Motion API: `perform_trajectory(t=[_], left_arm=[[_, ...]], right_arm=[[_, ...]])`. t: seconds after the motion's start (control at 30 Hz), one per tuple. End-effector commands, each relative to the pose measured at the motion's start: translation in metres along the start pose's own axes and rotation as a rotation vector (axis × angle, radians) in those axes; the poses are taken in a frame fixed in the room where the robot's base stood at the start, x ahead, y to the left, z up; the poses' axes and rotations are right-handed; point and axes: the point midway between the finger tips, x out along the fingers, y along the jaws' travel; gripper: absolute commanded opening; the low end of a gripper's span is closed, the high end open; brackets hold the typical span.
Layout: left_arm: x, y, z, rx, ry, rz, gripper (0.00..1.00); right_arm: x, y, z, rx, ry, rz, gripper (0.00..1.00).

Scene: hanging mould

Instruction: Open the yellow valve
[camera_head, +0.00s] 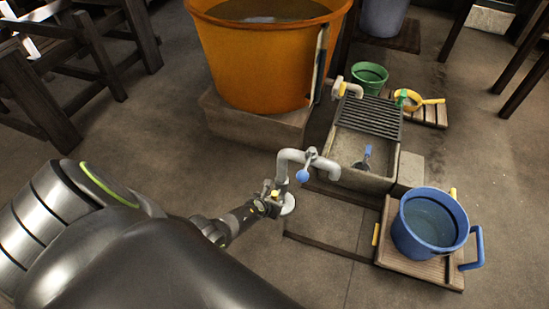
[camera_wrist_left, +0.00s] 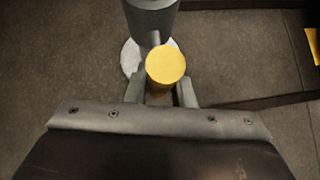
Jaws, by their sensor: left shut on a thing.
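The yellow valve (camera_head: 275,194) sits low on the grey standing pipe (camera_head: 283,168), close above its round floor flange (camera_head: 288,204). In the left wrist view its round yellow cap (camera_wrist_left: 166,64) faces the camera. My left gripper (camera_head: 268,203) reaches the valve from the left. In the left wrist view its two fingers (camera_wrist_left: 162,92) lie on either side of the valve just behind the cap, and it is shut on the valve. The fingers hide part of the valve's body. My right gripper is not in view.
The pipe bends over toward a stone basin (camera_head: 362,180) and carries a blue knob (camera_head: 302,176). A blue bucket of water (camera_head: 408,238) stands on a wooden pallet (camera_head: 440,272) to the right. A big orange tub (camera_head: 262,65) stands behind.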

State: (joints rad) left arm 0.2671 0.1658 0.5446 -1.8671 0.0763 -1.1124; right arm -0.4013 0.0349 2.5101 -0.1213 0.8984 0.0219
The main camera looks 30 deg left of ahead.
Motion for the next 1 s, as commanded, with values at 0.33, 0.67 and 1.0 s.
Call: perform_trajectory(t=[0.33,0.67,1.0], left_arm=[[0.0001,0.0021,0.0011,0.012,0.000,0.012,0.00],[0.0001,0.0016,0.0009,0.012,0.000,0.011,0.40],[-0.0016,0.0005,0.0007,0.009,0.001,0.008,0.43]], right_arm=[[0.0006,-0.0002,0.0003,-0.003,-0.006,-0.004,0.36],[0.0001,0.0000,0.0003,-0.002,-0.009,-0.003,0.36],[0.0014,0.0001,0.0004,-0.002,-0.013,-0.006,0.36]])
